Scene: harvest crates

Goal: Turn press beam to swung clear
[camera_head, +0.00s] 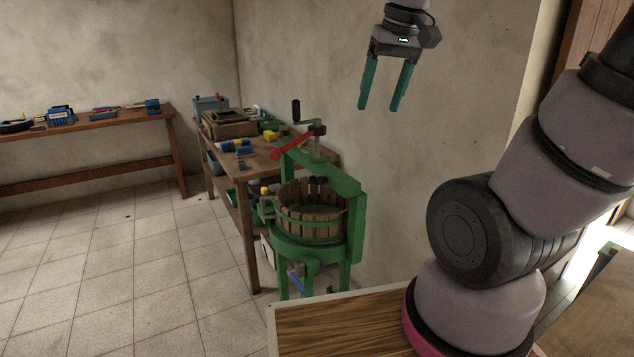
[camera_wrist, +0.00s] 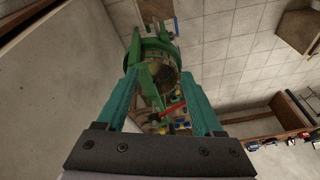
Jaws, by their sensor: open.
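The green fruit press (camera_head: 318,235) stands on the floor in the middle of the head view, with a slatted wooden basket (camera_head: 310,212) inside its frame. The green press beam (camera_head: 322,173) lies across the top of the basket. A red handle (camera_head: 292,144) and a screw with a black crank knob (camera_head: 296,110) show above the beam. My gripper (camera_head: 379,108) is open and empty, hanging high above and to the right of the press, apart from it. In the wrist view the press (camera_wrist: 155,62) shows between and beyond the two teal fingers (camera_wrist: 164,103).
A wooden workbench (camera_head: 253,165) with tools and boxes stands just behind and left of the press. Another bench (camera_head: 90,130) lines the back left wall. A wooden tabletop (camera_head: 340,325) is in front, below the press. The tiled floor at the left is clear.

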